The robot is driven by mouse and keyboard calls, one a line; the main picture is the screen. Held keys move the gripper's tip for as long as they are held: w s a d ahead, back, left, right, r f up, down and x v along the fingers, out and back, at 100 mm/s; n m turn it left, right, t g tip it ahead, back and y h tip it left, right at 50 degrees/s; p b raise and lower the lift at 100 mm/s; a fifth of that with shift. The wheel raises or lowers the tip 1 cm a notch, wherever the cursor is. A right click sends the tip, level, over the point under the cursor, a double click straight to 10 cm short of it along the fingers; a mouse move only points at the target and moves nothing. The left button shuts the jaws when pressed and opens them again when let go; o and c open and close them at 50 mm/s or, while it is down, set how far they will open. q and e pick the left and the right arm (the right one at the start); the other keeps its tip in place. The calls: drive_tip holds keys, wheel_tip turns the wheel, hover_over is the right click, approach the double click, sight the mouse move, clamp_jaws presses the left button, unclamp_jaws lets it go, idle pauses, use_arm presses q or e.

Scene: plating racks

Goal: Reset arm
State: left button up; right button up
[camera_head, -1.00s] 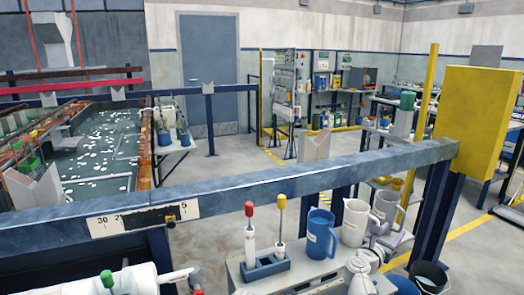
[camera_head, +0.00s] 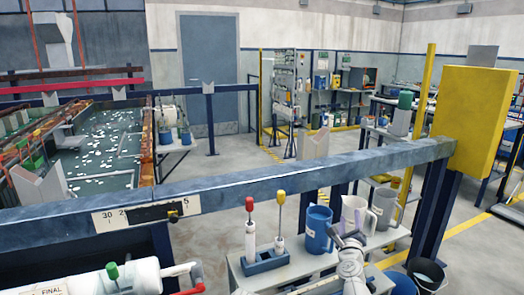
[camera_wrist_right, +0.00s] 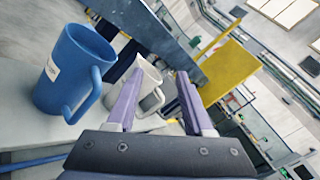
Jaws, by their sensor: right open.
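My right gripper (camera_head: 346,226) is at the lower right of the head view, in front of the white pitcher (camera_head: 354,216) and to the right of the blue jug (camera_head: 318,230). In the right wrist view, its two purple fingers (camera_wrist_right: 158,88) are apart, with nothing held between them. The white pitcher (camera_wrist_right: 146,92) shows behind and between the fingers; the blue jug (camera_wrist_right: 72,72) stands to their left. Whether the gripper touches the pitcher cannot be told. My left gripper is not in view.
A blue-grey beam (camera_head: 330,172) crosses above the bench, ending at a yellow panel (camera_head: 478,125). A holder (camera_head: 266,261) with red- and yellow-topped tools stands left of the jug. Buckets (camera_head: 428,272) stand at lower right. A tank (camera_head: 105,150) lies at left.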

drive_tip(key=s+a+f+n+g+y, duration=0.3)
drive_tip(key=a+f+n+g+y, duration=0.15)
drive_tip(key=a+f+n, duration=0.45)
drive_tip(key=s+a+f+n+g+y, duration=0.3)
drive_tip(key=a+f+n+y, duration=0.3)
drive_tip(key=n, duration=0.6)
drive_tip(key=s+d+f+n+g+h, duration=0.25)
drive_tip(key=s+f+n+g, duration=0.2)
drive_tip(key=s, duration=0.45)
drive_tip(key=s+d+f+n+g+h, duration=0.2)
drive_tip(key=s+f+n+g+h, duration=0.15)
drive_tip(key=s+n+g, duration=0.35)
drive_tip(key=s+a+f+n+b, duration=0.2)
drive_tip(key=s+a+f+b, duration=0.6)
drive_tip(key=a+f+b, duration=0.3)
wheel_tip(320, 180, up, 27)
drive_tip(key=p, duration=2.7)
drive_tip(key=shift+w+a+r+t+p, duration=0.15)
drive_tip(key=shift+w+r+t+p, duration=0.1)
drive_tip(key=shift+t+p, duration=0.15)
